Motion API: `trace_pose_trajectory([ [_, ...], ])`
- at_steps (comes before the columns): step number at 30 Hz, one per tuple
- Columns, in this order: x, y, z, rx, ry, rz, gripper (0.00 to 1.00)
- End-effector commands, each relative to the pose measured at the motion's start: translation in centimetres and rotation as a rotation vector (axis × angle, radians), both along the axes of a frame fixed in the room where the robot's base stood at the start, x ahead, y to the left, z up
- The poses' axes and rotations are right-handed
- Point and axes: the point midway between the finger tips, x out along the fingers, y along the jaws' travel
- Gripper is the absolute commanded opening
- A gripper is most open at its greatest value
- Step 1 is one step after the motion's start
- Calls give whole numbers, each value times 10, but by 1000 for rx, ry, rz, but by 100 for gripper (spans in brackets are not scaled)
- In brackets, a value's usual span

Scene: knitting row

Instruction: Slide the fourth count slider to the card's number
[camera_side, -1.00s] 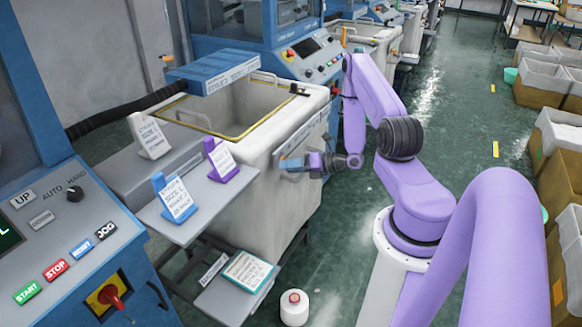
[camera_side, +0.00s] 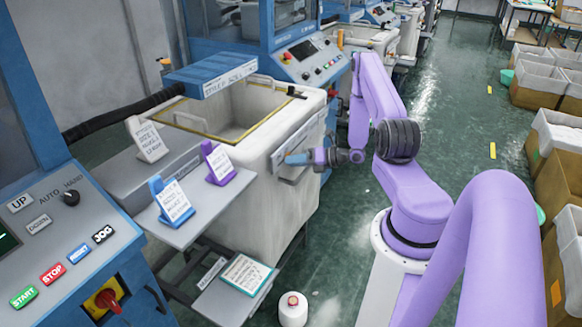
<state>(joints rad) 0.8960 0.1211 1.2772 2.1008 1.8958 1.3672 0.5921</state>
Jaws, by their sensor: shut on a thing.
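My gripper (camera_side: 308,158) is at the right-hand outer wall of the white bin (camera_side: 250,185), at a narrow strip (camera_side: 296,160) fixed there. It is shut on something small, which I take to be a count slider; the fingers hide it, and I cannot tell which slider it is.
A teal-edged card (camera_side: 247,274) lies on a lower shelf, and a white cone with a red top (camera_side: 293,309) stands on the floor. A machine panel with buttons (camera_side: 55,272) is at left. Boxes (camera_side: 555,135) line the right; the aisle between is clear.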

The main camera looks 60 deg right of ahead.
Motion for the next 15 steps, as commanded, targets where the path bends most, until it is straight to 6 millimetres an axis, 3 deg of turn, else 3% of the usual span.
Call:
trace_pose_trajectory([
  [8, 0, -1, 0, 0, 1, 1, 0],
  [9, 0, -1, 0, 0, 1, 1, 36],
  [10, 0, -1, 0, 0, 1, 1, 46],
  [11, 0, -1, 0, 0, 1, 1, 52],
  [15, 0, -1, 0, 0, 1, 1, 52],
])
